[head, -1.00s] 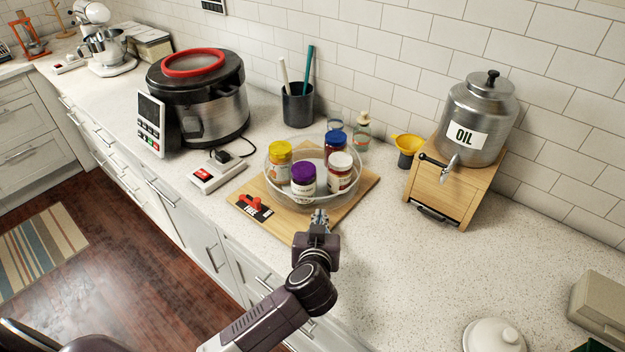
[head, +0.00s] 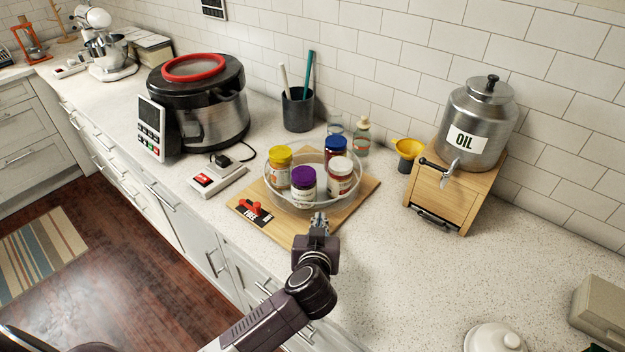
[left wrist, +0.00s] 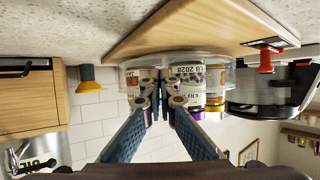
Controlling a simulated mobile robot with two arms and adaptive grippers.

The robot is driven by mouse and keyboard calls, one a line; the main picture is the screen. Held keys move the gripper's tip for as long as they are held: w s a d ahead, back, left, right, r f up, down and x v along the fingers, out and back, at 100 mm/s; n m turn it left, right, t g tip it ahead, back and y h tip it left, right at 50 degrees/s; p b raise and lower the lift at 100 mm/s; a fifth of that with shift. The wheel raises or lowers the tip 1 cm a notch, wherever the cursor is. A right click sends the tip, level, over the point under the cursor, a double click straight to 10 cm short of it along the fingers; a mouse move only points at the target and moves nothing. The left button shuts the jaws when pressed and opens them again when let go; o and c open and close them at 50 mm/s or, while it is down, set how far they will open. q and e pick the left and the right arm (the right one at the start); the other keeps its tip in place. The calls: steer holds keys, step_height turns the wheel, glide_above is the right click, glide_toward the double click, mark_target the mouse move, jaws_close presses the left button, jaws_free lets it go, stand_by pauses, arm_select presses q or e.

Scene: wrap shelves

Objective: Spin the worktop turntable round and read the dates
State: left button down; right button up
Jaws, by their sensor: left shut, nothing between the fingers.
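The turntable (head: 292,203) is a clear round tray on a wooden board (head: 345,205) on the worktop. A red lever (head: 256,208) with a "FREE" label sits at the board's left corner. My left gripper (head: 319,219) is shut and empty at the tray's near rim; I cannot tell if it touches. In the left wrist view, upside down, the fingers (left wrist: 160,90) cover part of the jar labels; one reads "2028". My right gripper is not in view.
A steel oil dispenser (head: 474,125) on a wooden stand (head: 440,196) and a yellow funnel (head: 408,148) stand right. A cooker (head: 205,115) and a switch box (head: 217,178) stand left. Worktop at front right is mostly clear.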

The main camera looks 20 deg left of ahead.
mark_target(308, 210)
arm_select(q)
steer(key=shift+w+a+p, duration=0.35)
steer(key=shift+w+p, duration=0.05)
steer(key=shift+w, duration=0.4)
stand_by(0.4)
steer(key=shift+s+a+r+p, duration=0.2)
steer(key=shift+a+p, duration=0.25)
steer(key=shift+p, duration=0.25)
steer(key=shift+s+a+f+p, duration=0.1)
steer(key=shift+s+a+p, duration=0.1)
steer(key=shift+a+p, duration=0.3)
steer(key=shift+s+a+p, duration=0.15)
steer(key=shift+a+p, duration=0.25)
steer(key=shift+p, duration=0.2)
steer(key=shift+f, duration=0.1)
steer(key=shift+a, duration=0.15)
